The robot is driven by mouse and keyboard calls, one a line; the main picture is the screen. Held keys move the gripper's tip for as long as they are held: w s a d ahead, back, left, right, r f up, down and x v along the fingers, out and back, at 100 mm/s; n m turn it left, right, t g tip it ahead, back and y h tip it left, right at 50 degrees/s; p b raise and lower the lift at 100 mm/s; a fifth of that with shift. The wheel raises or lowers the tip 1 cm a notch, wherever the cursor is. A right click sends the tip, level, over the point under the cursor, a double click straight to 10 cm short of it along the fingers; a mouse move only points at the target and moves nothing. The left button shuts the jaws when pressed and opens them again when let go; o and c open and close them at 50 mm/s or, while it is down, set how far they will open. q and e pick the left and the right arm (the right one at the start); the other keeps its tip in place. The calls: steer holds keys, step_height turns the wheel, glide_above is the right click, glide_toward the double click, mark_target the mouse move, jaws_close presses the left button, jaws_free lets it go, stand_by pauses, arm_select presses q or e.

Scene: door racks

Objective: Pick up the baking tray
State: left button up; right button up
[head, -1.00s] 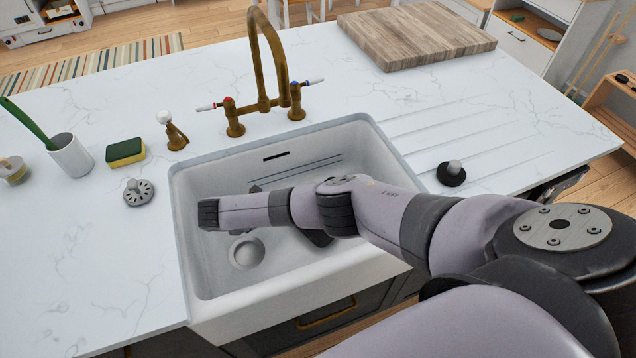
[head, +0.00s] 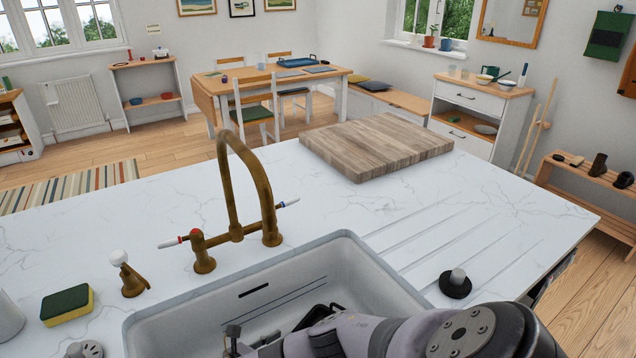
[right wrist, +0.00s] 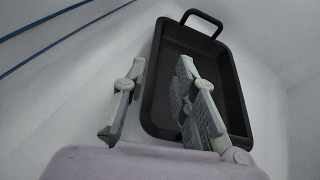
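The baking tray (right wrist: 222,75) is dark, rectangular and deep-sided, with a loop handle at its top end in the right wrist view. It rests inside the white sink, and a dark part of it (head: 315,316) seems to show in the head view. My right gripper (right wrist: 160,68) is open, its two fingers apart. In the picture, one finger overlaps the tray's inside and the other lies left of its left rim; I see no grip on it. In the head view the right gripper is low in the sink, mostly cut off. My left gripper is not in view.
The sink (head: 345,250) has raised walls around the tray. A brass tap (head: 236,232) stands behind it. A dark plug (head: 455,285) lies to the right, a sponge (head: 67,305) to the left, and a wooden board (head: 375,148) farther back. The counter between is clear.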

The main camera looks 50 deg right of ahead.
steer(key=shift+w+d+f, duration=0.1)
steer(key=shift+d+f, duration=0.35)
steer(key=shift+d, duration=0.15)
steer(key=shift+w+d+b, duration=0.1)
steer(key=shift+d+b, duration=0.1)
steer(key=shift+b, duration=0.1)
steer(key=shift+d+f, duration=0.2)
steer(key=b+x, duration=0.3)
steer(key=x, duration=0.1)
steer(key=shift+f, duration=0.15)
steer(key=shift+d+f, duration=0.1)
steer(key=shift+d, duration=0.1)
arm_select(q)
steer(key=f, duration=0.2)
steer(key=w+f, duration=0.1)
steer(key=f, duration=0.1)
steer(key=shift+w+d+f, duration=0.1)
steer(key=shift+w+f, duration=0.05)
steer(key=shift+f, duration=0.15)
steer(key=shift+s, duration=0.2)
arm_select(e)
jaws_close()
